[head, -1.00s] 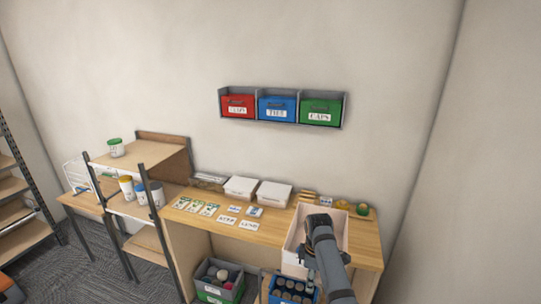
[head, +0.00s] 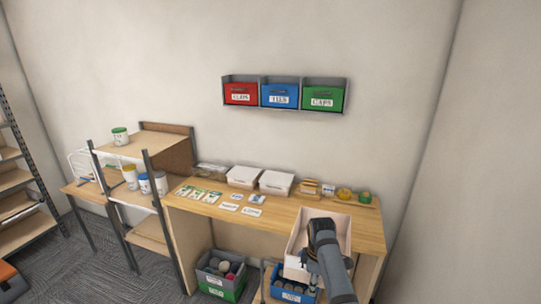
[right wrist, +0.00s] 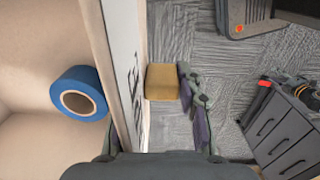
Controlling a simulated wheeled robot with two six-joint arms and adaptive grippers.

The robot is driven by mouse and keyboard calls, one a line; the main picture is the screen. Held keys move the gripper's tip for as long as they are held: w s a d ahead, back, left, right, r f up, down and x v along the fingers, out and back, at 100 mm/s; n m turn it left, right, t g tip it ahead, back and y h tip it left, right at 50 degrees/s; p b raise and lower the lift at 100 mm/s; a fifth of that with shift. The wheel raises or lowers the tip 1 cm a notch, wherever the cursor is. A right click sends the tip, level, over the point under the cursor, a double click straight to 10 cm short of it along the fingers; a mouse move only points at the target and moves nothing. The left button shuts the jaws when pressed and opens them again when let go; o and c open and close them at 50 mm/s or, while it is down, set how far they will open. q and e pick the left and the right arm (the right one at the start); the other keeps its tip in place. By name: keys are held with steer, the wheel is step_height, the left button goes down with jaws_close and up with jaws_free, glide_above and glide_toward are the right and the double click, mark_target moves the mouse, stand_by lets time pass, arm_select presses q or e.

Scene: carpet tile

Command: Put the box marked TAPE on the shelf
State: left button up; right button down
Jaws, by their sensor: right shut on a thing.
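A cream open-topped box (head: 297,240) is in front of the right end of the wooden table in the head view. My right gripper (head: 311,268) is shut on its near wall; the arm covers part of the box. In the right wrist view, that box wall (right wrist: 106,65) stands between the fingers of my right gripper (right wrist: 160,130). A white label with dark letters shows edge-on and cannot be read fully. A blue tape roll (right wrist: 79,93) lies inside the box. A wooden shelf unit (head: 135,147) stands left of the table. My left gripper is out of view.
The wooden table (head: 345,225) carries white boxes (head: 276,182), cards and small rolls. Red, blue and green bins (head: 280,95) fill a wall rack. Bins (head: 220,275) stand below the table. A metal-framed rack (head: 15,178) stands far left. Dark drawers (right wrist: 290,130) show in the wrist view.

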arm_select(q)
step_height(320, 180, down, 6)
steer(key=b, duration=0.4)
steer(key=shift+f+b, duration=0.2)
steer(key=shift+b, duration=0.15)
arm_select(e)
step_height(320, 180, down, 6)
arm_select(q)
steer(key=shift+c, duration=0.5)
arm_select(e)
steer(key=shift+f, duration=0.15)
